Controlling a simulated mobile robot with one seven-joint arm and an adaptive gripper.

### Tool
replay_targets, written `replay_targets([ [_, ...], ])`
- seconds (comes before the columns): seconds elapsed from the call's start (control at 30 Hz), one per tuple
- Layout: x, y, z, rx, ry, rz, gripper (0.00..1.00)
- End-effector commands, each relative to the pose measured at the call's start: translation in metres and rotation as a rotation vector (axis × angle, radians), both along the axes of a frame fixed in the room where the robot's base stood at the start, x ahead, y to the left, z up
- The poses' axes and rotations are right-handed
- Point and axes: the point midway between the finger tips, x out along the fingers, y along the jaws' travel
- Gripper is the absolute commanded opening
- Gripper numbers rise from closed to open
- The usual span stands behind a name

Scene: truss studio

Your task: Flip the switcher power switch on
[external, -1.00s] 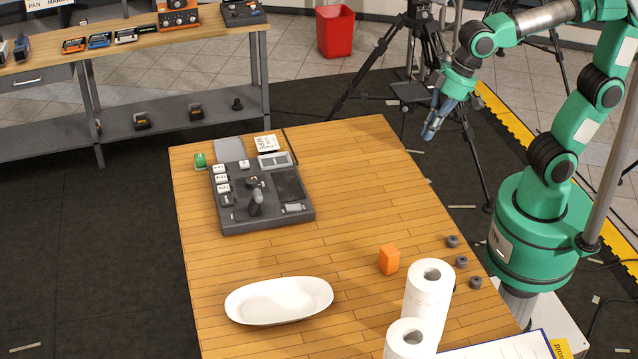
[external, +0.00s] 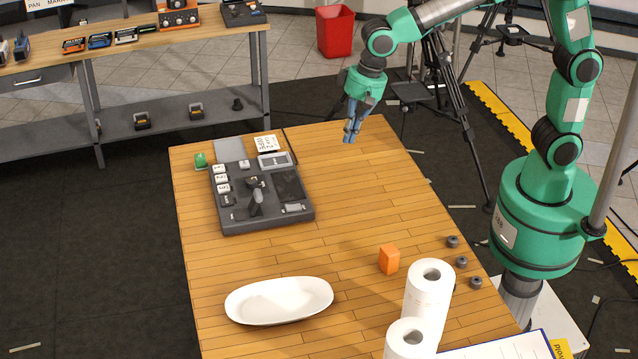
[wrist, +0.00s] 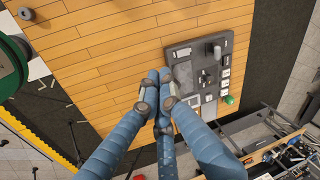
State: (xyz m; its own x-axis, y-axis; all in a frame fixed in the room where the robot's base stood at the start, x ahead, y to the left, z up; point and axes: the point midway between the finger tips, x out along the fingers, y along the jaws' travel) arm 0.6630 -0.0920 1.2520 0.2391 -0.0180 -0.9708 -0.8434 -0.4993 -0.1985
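The switcher (external: 275,216) is a dark grey console on the wooden table. It has white buttons along its left side, an upright grey lever (external: 257,202) and a small light grey part (external: 295,208) near its front right corner. I cannot tell which part is the power switch or its position. The switcher also shows right of centre in the wrist view (wrist: 187,70). My gripper (external: 349,138) points down over the table's far right part, right of and behind the switcher, apart from it. Its blue fingers (wrist: 158,95) are together and empty in the wrist view.
A green item (external: 201,160) and a white card (external: 266,143) lie by the switcher. A white dish (external: 279,301), orange block (external: 389,259), paper rolls (external: 429,292) and small grey knobs (external: 453,241) are nearer the front. The table (external: 345,190) is clear right of the switcher.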

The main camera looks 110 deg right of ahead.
Motion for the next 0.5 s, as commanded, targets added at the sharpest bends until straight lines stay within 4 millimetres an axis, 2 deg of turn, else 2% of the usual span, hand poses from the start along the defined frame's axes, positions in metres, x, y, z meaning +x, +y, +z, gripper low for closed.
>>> replay_targets([
  [0.2,0.040,-0.020,-0.020,0.033,0.033,-0.132,0.00],
  [0.5,0.087,-0.047,-0.059,0.074,0.072,-0.316,0.00],
])
